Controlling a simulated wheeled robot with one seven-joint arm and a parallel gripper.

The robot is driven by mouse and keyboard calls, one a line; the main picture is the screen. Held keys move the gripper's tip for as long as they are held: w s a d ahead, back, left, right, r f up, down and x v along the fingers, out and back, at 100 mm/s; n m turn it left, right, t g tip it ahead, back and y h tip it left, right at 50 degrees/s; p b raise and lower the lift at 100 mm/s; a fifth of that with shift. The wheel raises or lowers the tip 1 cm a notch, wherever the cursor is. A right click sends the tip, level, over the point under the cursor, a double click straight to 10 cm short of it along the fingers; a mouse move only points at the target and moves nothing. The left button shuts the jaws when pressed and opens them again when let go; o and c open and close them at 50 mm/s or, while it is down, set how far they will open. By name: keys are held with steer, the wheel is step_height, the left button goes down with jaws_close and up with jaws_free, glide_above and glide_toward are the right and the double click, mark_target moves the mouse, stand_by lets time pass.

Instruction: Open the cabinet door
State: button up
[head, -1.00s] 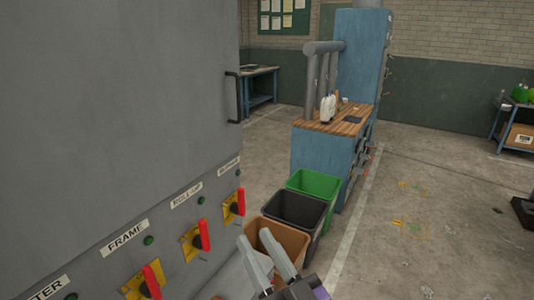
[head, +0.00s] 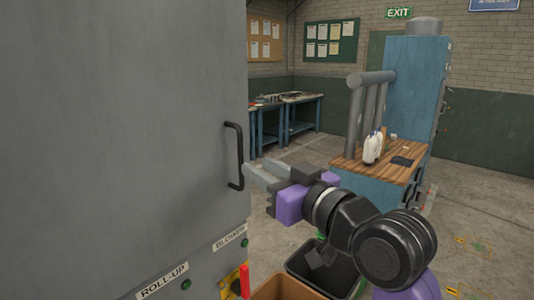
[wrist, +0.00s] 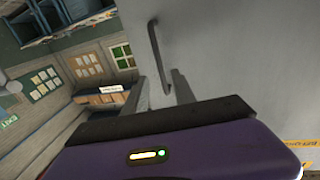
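The cabinet door (head: 120,120) is a large flat grey panel filling the left of the head view. Its black bar handle (head: 238,158) stands upright near the door's right edge. The door looks closed. My gripper (head: 252,174) is just right of the handle's lower part, fingers pointing at it. In the wrist view the two grey fingers of my gripper (wrist: 160,88) are apart, with the handle (wrist: 155,50) running down toward the gap between them. I cannot tell whether the handle is between the fingertips or just ahead of them.
Below the door is a panel with labels and a red-levered switch (head: 245,280). A brown bin (head: 285,288) and a dark bin (head: 310,262) stand under my arm. A blue workbench (head: 375,192) with a wooden top stands behind. Open floor lies at right.

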mark_target(242, 161)
steer(key=shift+f+p+x, duration=0.2)
steer(key=shift+p+x, duration=0.4)
steer(key=shift+x, duration=1.3)
steer(key=shift+f+p+x, duration=0.2)
steer(key=shift+p+x, duration=0.4)
steer(key=shift+x, duration=1.3)
jaws_close()
